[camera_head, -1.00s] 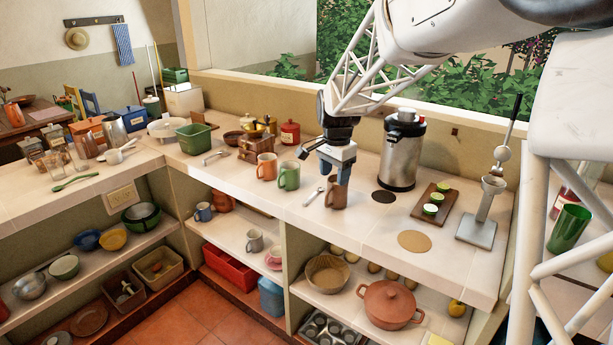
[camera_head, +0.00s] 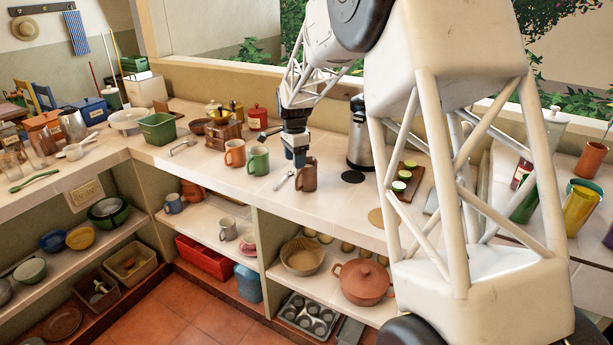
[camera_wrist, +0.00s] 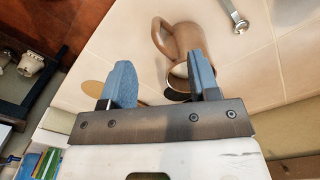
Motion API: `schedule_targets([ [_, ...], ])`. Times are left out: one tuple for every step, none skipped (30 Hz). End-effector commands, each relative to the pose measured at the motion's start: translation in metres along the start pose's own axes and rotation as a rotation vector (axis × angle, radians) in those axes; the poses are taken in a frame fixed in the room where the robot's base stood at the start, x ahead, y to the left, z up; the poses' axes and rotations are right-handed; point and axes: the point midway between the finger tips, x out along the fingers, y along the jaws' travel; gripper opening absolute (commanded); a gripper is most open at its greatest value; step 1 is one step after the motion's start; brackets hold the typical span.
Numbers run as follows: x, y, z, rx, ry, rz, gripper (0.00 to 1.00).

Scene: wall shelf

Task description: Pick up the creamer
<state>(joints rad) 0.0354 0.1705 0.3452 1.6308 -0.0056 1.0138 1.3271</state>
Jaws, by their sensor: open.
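A brown pitcher-like cup (camera_head: 307,175), which I take to be the creamer, stands upright on the counter, right of the green mug (camera_head: 259,161). In the wrist view the brown cup (camera_wrist: 184,42) shows its looped handle at the upper left and its pale-lined mouth partly behind the right finger. My gripper (camera_head: 297,157) is open, just behind and slightly left of the cup's top in the head view. In the wrist view my gripper (camera_wrist: 162,82) has its two blue fingers apart, with the cup's mouth near the right one. I cannot tell whether they touch.
A metal spoon (camera_head: 284,180) lies left of the cup. An orange mug (camera_head: 235,153) stands beyond the green mug. A steel dispenser (camera_head: 360,142) stands behind right, near a dark round mat (camera_head: 353,177). A board with cut limes (camera_head: 407,181) is farther right.

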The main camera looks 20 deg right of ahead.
Motion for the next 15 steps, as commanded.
schedule_targets([
  [0.0, 0.0, 0.0, 0.0, 0.0, 0.0, 0.56],
  [0.001, 0.0, 0.0, 0.0, 0.0, 0.0, 0.56],
  [0.002, 0.0, 0.0, 0.0, 0.0, 0.0, 0.56],
  [0.003, 0.0, 0.0, -0.001, 0.0, 0.0, 0.56],
  [0.005, 0.0, 0.0, -0.001, 0.0, 0.0, 0.56],
  [0.008, 0.0, 0.0, -0.001, 0.0, 0.0, 0.56],
  [0.01, 0.0, 0.0, -0.001, 0.0, 0.0, 0.56],
  [0.013, 0.0, 0.0, -0.001, 0.0, 0.0, 0.56],
  [0.016, 0.0, 0.0, -0.001, 0.0, 0.001, 0.56],
  [0.019, 0.0, 0.0, -0.001, 0.0, 0.001, 0.56],
  [0.021, 0.0, 0.0, -0.001, 0.0, 0.001, 0.56],
  [0.023, 0.0, 0.0, -0.001, 0.0, 0.001, 0.56],
  [0.025, 0.0, 0.0, -0.001, 0.0, 0.001, 0.56],
  [0.025, 0.0, 0.0, -0.001, 0.0, 0.0, 0.56],
  [0.026, 0.0, 0.0, -0.001, 0.0, 0.0, 0.56],
])
